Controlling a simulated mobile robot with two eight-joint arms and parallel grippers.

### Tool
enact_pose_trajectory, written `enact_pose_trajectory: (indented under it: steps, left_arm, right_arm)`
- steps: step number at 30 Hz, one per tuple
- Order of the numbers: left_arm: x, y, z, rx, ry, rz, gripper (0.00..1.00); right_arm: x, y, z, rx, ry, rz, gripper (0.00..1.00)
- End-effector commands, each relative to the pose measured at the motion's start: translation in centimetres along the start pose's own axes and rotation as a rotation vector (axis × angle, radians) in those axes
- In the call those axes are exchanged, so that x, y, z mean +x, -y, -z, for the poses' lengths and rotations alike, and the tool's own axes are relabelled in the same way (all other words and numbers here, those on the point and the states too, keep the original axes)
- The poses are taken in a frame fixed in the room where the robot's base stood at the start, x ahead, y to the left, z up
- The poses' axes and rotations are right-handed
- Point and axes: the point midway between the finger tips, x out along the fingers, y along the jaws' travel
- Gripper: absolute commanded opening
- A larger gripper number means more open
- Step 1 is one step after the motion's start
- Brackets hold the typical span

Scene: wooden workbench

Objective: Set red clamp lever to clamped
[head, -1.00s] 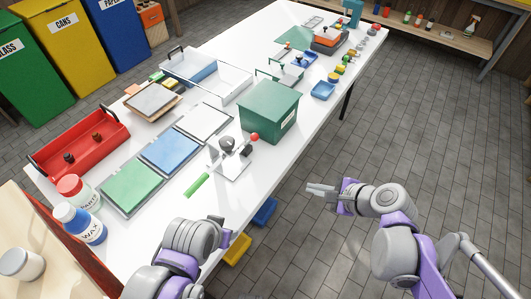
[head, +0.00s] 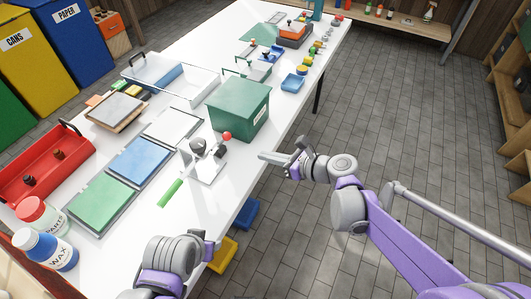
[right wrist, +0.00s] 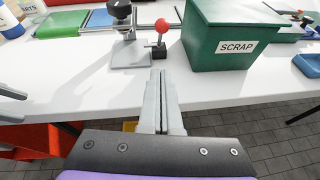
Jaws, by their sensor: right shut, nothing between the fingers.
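A green SCRAP box (head: 240,108) stands close behind and right of the lever. Green, blue and white panels (head: 140,160) lie farther left. Open floor lies right of the bench (head: 262,170).

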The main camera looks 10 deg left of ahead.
Motion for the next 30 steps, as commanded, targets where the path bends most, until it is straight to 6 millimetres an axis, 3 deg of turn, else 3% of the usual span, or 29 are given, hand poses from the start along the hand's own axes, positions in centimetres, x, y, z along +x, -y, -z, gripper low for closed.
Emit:
enact_pose_trajectory:
  steps: [10,18,30]
  left_arm:
    - [0.7,0.0,-0.3,0.0,0.002,0.0,0.5]
    - [0.3,0.0,-0.2,0.0,0.001,0.0,0.5]
    - [0.3,0.0,-0.2,0.0,0.001,0.0,0.5]
  right_arm:
    - [7.6,-0.1,0.1,-0.001,0.0,-0.004,0.0]
    - [9.6,0.0,-2.5,-0.001,0.0,0.0,0.0]
    - [9.9,0.0,-2.8,-0.001,-0.001,0.0,0.0]
